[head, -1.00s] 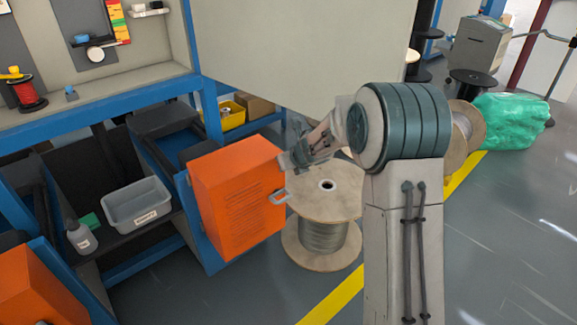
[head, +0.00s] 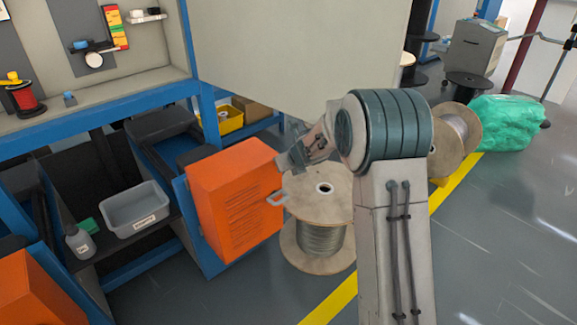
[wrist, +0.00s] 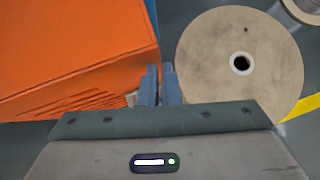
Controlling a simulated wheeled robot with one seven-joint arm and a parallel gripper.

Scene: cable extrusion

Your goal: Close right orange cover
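The right orange cover (head: 235,205) is a boxy panel with slots, swung out from the blue-framed bench. Its grey handle (head: 276,198) is on the right edge. My gripper (head: 283,163) is at the cover's upper right edge, just above the handle. In the wrist view, the two grey fingers (wrist: 160,85) lie close together beside the orange cover (wrist: 75,55), with only a thin gap and nothing visible between them. I cannot tell whether they touch the cover. The handle is mostly hidden in the wrist view. A left orange cover (head: 40,290) shows at the lower left.
A wooden cable spool (head: 318,235) stands right behind the cover; it also fills the right of the wrist view (wrist: 215,60). A grey bin (head: 135,210) and a bottle (head: 79,241) are on the shelf left of the cover. The floor at right is open.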

